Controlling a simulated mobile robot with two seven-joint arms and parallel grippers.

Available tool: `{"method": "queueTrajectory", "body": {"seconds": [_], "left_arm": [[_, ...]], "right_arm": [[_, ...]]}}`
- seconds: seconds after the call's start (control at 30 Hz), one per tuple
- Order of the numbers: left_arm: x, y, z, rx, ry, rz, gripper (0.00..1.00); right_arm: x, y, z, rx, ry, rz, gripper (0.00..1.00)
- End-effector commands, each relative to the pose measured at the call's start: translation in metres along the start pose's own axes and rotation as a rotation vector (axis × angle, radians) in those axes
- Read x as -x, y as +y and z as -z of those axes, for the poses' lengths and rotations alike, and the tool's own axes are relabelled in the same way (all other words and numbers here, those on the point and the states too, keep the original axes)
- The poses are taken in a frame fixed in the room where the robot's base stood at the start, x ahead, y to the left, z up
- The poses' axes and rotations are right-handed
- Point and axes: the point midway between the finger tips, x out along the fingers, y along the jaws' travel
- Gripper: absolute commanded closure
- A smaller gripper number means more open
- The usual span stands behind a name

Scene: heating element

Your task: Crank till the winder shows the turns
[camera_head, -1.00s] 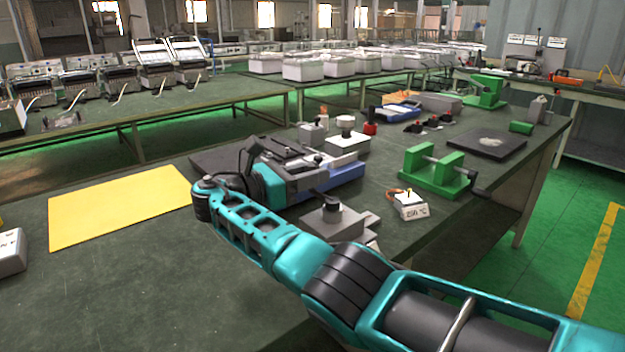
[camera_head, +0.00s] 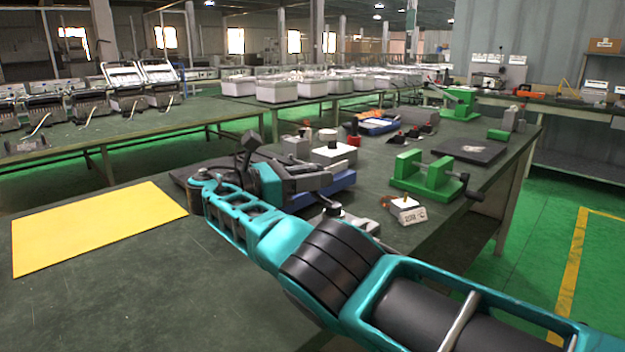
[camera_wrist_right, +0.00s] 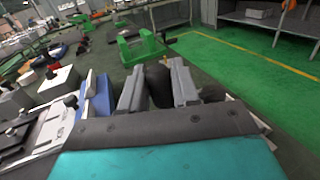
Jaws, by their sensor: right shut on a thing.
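A green stand with two uprights and a black crank (camera_head: 469,190) at its right end stands on the bench. It looks like a hand winder (camera_head: 428,172), but no turn reading is legible. The winder also shows at the top of the wrist view (camera_wrist_right: 137,46). My right gripper (camera_head: 318,177) is left of it and apart from it, partly hidden by my own arm in the head view. In the wrist view its grey fingers (camera_wrist_right: 157,78) are shut on a dark, rounded piece (camera_wrist_right: 158,86). What that piece belongs to is hidden. My left gripper is not in view.
A yellow sheet (camera_head: 95,225) lies at the left. A small white block with a temperature label (camera_head: 408,209) sits before the winder. A dark mat (camera_head: 468,151) lies behind it. White boxes (camera_head: 333,153) stand beyond my gripper. The near left bench top is bare.

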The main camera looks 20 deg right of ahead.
Motion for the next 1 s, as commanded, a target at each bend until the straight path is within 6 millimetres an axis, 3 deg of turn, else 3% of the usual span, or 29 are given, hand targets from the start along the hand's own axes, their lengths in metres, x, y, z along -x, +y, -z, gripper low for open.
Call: {"method": "queueTrajectory", "body": {"seconds": [0.27, 0.3, 0.5, 0.77, 1.0], "left_arm": [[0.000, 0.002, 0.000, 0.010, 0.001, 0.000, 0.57], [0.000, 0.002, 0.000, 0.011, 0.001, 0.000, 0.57], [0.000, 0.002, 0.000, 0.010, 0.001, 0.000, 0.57], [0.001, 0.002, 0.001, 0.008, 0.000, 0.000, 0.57], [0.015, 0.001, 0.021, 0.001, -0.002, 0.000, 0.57]], "right_arm": [[-0.001, 0.000, 0.000, 0.001, -0.001, 0.002, 1.00], [-0.001, 0.000, 0.000, 0.001, -0.001, 0.002, 0.69], [-0.001, 0.000, 0.000, 0.001, 0.000, 0.001, 0.51], [0.000, 0.000, -0.002, 0.000, 0.000, 0.000, 0.51], [0.000, 0.000, -0.036, -0.003, 0.000, 0.000, 0.51]]}}
